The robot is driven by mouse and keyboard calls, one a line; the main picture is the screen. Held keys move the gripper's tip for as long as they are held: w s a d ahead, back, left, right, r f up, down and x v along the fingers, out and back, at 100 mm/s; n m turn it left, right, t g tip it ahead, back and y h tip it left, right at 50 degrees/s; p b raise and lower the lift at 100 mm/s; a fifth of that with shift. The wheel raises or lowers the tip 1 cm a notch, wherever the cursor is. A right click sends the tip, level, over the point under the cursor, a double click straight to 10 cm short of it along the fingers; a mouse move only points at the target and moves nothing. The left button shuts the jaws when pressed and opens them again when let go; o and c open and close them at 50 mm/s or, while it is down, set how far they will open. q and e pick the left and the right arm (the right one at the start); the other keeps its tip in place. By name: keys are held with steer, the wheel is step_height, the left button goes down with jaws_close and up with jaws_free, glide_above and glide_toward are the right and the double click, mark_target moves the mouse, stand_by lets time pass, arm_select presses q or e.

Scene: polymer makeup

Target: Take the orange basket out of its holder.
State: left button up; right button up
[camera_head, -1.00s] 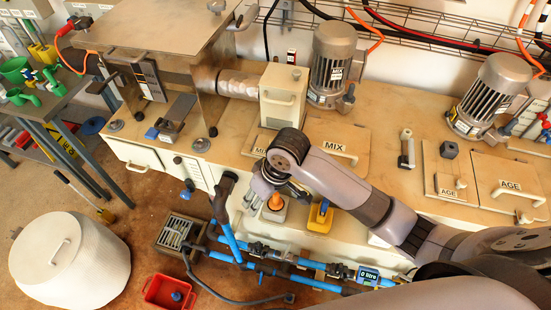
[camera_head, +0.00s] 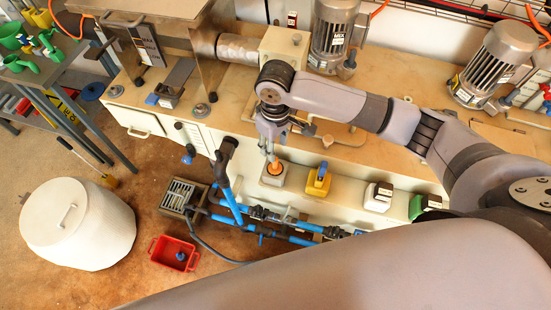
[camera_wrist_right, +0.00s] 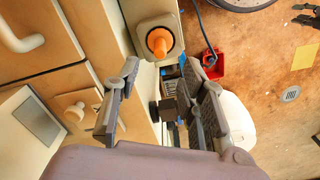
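The orange basket (camera_head: 275,168) sits in a pale square holder (camera_head: 264,181) on the front of the beige bench. In the right wrist view the basket (camera_wrist_right: 158,43) is a small orange cup-like piece in its holder (camera_wrist_right: 148,27). My right gripper (camera_head: 268,153) is just above the basket, its fingers pointing down towards it. In the wrist view the gripper (camera_wrist_right: 162,66) is open, its two fingers wide apart with nothing between them. The basket lies just beyond the fingertips; I cannot tell whether they touch. My left gripper is not in view.
Blue pipes (camera_head: 290,236) run below. A red bin (camera_head: 173,254) and a white drum (camera_head: 78,225) stand on the floor. Motors (camera_head: 332,35) stand behind.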

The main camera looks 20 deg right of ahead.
mark_target(275, 163)
step_height(275, 163, down, 10)
steer(key=shift+f+p, duration=0.1)
steer(key=shift+p, duration=0.3)
steer(key=shift+c, duration=0.4)
jaws_close()
